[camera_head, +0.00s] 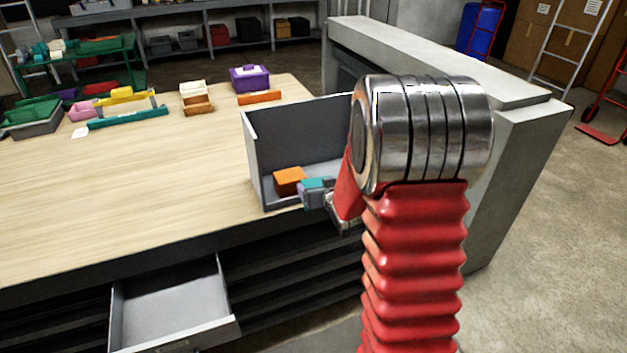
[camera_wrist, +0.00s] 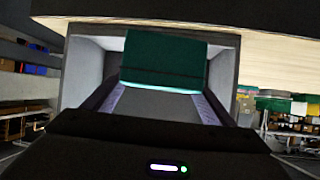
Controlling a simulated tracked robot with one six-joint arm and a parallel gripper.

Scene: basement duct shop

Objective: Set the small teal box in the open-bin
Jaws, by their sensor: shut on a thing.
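The small teal box (camera_head: 314,183) is between the fingers of my gripper (camera_head: 312,194), which is shut on it. In the wrist view the teal box (camera_wrist: 165,60) spans the gap between both fingers. The grey open-bin (camera_head: 262,150) stands at the table's right front edge, its open side toward me. The teal box is at the bin's front opening, beside an orange box (camera_head: 289,181) that sits inside. In the wrist view the bin's side walls (camera_wrist: 226,75) flank the teal box. Whether the box touches the bin floor I cannot tell; my wrist hides the bin's right part.
A grey concrete wall (camera_head: 520,130) rises just right of the bin. A pulled-out grey drawer (camera_head: 170,300) is below the table's front. Purple (camera_head: 249,79), white and several coloured things line the table's far side. The table's middle is clear.

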